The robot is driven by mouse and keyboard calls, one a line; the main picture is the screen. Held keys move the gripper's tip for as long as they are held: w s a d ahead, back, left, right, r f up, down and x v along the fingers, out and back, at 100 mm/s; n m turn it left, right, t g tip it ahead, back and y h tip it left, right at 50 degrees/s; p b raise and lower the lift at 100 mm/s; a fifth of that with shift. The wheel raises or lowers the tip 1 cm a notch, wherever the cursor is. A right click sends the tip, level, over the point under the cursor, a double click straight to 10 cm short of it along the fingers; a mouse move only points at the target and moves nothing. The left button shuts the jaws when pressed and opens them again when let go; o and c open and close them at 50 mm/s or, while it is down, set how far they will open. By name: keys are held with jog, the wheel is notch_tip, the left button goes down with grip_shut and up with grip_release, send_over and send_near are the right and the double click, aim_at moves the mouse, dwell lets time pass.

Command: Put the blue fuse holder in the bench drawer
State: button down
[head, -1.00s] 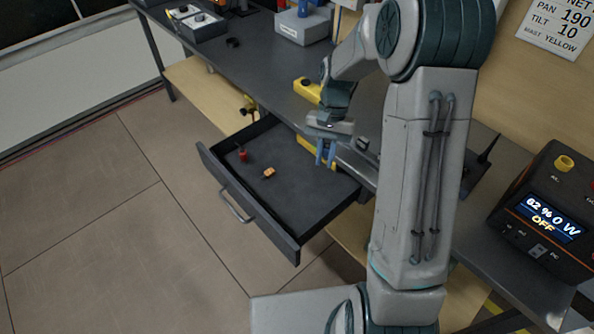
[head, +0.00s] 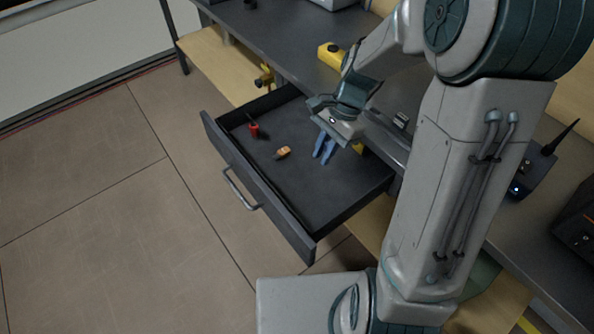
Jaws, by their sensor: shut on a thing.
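The bench drawer (head: 262,194) is pulled open below the bench, with its dark floor largely bare. My gripper (head: 324,150) points down over the drawer's inner right part, near the bench edge. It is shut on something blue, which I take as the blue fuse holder. The blue fingertips and the held piece are hard to tell apart at this size. I cannot tell how far they are above the drawer floor.
A small red thing (head: 254,130) and a small orange thing (head: 283,152) lie in the drawer. A yellow tool (head: 331,54) lies on the dark bench top (head: 285,45). The drawer's front middle and near corner are clear.

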jog(key=b, duration=0.1)
send_over(288, 190)
jog(key=d, duration=0.1)
jog(key=f, duration=0.5)
jog(key=shift+w, duration=0.35)
jog(key=shift+f+b, duration=0.4)
jog(key=shift+f, duration=1.45)
jog(key=shift+f, duration=0.2)
jog(key=c, duration=1.4)
grip_release()
jog(key=shift+r, duration=0.15)
